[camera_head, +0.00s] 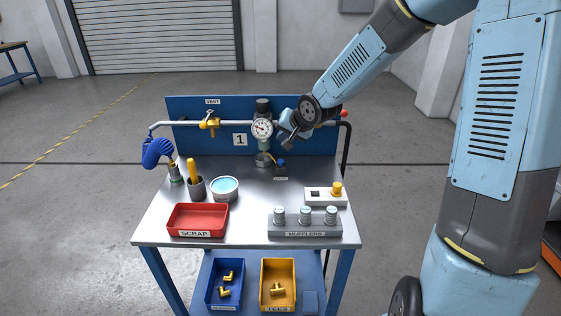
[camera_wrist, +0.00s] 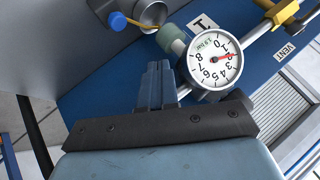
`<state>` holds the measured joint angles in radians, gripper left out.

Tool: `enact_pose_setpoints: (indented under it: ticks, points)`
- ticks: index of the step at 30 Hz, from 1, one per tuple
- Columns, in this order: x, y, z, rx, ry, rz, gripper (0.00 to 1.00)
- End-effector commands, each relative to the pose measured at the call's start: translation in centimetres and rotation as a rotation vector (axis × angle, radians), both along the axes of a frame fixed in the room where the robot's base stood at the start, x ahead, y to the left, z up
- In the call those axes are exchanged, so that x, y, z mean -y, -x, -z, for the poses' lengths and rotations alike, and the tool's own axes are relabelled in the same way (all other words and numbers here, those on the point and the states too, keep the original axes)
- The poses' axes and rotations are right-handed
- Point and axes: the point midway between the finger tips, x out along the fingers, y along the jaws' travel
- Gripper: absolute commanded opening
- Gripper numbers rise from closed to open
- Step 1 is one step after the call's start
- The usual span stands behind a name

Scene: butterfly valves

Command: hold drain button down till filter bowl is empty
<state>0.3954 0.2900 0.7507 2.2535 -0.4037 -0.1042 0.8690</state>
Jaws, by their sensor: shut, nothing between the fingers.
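The filter unit with its round white gauge (camera_head: 262,128) stands at the middle of the blue back panel. Its small grey-green bowl (camera_wrist: 172,39) hangs under the gauge; I cannot tell the liquid level in it. A blue round button (camera_head: 281,162) sits low beside a metal cup (camera_head: 264,160) on the bench. The button also shows at the upper left of the wrist view (camera_wrist: 117,20), apart from my fingers. My gripper (camera_wrist: 158,66) is shut and empty, close to the gauge and bowl. In the head view my gripper (camera_head: 285,140) is just right of the filter unit, above the button.
A pipe with a yellow valve (camera_head: 210,123) runs along the panel. A red scrap tray (camera_head: 198,219), a mufflers block (camera_head: 304,226), a white block (camera_head: 325,197) and a blue-filled dish (camera_head: 224,188) stand on the bench. The bench middle is clear.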

Motion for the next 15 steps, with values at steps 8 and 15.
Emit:
enact_pose_setpoints:
  ticks: [8,15]
  points:
    - [-0.2,0.1,2.5,-0.002,-0.001,-0.002,0.00]
    - [-0.1,0.1,4.7,-0.004,-0.001,-0.001,0.00]
